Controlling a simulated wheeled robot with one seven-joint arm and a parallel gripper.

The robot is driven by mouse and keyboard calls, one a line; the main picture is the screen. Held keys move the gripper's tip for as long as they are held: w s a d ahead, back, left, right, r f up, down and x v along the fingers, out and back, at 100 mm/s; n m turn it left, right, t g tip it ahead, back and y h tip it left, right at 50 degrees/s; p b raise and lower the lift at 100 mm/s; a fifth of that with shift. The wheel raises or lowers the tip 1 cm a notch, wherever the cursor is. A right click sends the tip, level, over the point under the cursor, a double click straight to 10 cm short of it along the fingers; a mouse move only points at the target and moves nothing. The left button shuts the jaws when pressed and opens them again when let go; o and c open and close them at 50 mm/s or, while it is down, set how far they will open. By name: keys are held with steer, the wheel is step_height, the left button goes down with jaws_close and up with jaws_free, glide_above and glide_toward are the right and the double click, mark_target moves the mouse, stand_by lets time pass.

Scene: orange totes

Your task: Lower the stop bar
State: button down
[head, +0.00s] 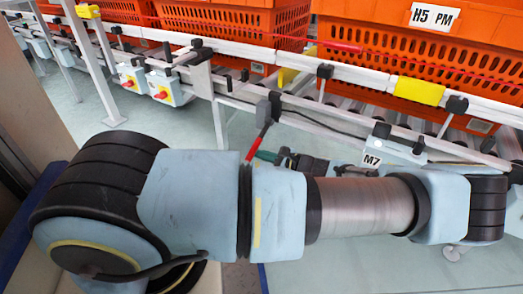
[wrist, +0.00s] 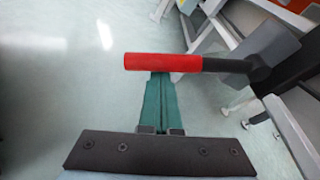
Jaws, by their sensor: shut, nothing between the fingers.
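A lever with a red grip, seemingly the stop bar's handle (head: 257,143), hangs down and slightly left from a dark grey mount (head: 264,111) on the conveyor's side frame. In the wrist view the red grip (wrist: 163,62) lies crosswise just beyond my fingertips, with its black shaft going right to the mount. My gripper (head: 266,156) has green fingers and is beside the grip's lower end. In the wrist view my gripper (wrist: 160,78) has its two fingers together, with nothing between them. I cannot tell whether the fingertips touch the grip.
A conveyor with a white side rail (head: 350,73) runs across the back and carries orange totes (head: 400,45). A box labelled M7 (head: 395,152) hangs below the rail on the right. White boxes with red knobs (head: 163,88) are on the left. Open floor (wrist: 60,70) shows left of my gripper.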

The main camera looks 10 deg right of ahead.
steer(key=r+m+p, duration=0.1)
steer(key=p, duration=0.1)
steer(key=r+p, duration=0.1)
steer(key=p, duration=0.1)
steer(key=s+a+r+m+g+p, duration=0.1)
steer(key=r+p, duration=0.1)
steer(key=shift+r+m+y, duration=0.1)
steer(key=shift+m+y, duration=0.2)
steer(key=r+m+p, duration=0.1)
steer(key=p, duration=0.1)
steer(key=r+m+g+p, duration=0.1)
steer(key=shift+s+a+r+y+p, duration=0.2)
steer(key=shift+r+y+p, duration=0.1)
steer(key=shift+p, duration=0.1)
step_height(320, 180, up, 5)
steer(key=m+g+y+p, duration=0.1)
steer(key=m+p, duration=0.3)
glide_above(257, 142)
steer(key=s, duration=0.3)
steer(key=shift+w+d, duration=0.15)
step_height(257, 142, down, 4)
steer(key=s+a+b, duration=0.1)
steer(key=s+a, duration=0.1)
steer(key=v, duration=1)
steer(key=shift+w+d+r, duration=0.15)
steer(key=shift+w+d, duration=0.15)
